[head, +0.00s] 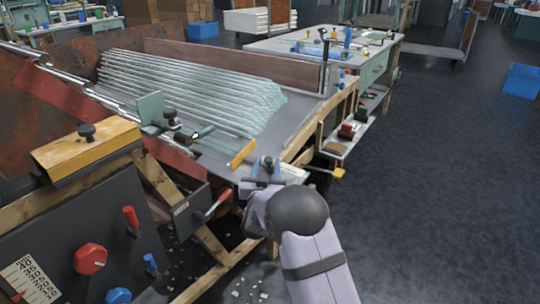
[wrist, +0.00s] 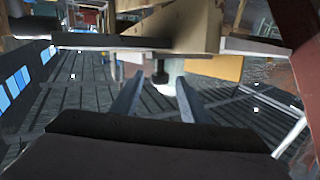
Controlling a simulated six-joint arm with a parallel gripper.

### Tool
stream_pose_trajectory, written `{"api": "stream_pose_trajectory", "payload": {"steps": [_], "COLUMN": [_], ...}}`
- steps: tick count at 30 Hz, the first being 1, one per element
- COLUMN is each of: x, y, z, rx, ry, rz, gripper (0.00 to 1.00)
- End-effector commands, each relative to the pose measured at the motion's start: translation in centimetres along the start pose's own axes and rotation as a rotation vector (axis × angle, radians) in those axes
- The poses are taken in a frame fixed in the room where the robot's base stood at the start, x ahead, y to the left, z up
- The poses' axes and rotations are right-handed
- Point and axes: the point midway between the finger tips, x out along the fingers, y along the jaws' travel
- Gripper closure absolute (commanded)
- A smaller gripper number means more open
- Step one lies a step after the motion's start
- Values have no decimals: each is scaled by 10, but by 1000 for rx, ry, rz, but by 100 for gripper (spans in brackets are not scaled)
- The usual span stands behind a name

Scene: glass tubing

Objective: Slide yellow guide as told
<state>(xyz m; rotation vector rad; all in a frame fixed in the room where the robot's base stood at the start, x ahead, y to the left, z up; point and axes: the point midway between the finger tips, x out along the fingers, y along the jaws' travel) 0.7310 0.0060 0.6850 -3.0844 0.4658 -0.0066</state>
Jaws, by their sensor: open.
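Several yellow pieces show, and I cannot tell for sure which is the guide. A small yellow plate (head: 242,153) stands at the near lower end of the grey sloping table. A larger yellow block (head: 85,150) with a black knob sits at the left on a wooden frame. My gripper (head: 265,172) is at the table's near edge, just right of and below the small plate; its fingers are partly hidden by my arm. In the wrist view my gripper (wrist: 157,95) is open, with a dark knob (wrist: 160,75) just beyond the fingertips. A yellow panel (wrist: 229,68) shows to its right.
Stacked glass tubes (head: 190,85) lie on the sloping table. A red-handled lever (head: 218,202) is left of my gripper, and a yellow-tipped rod (head: 338,173) is right of it. A wooden beam (wrist: 195,28) crosses above the fingers.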

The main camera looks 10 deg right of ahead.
Motion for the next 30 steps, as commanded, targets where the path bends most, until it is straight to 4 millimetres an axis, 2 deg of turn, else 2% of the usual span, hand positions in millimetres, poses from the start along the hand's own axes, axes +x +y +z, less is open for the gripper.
{"api": "stream_pose_trajectory", "payload": {"steps": [18,30], "x": [60,68], "y": [1,1], "z": [1,0], "rx": [0,0], "ry": [0,0], "rz": [2,1], "gripper": [59,59]}}
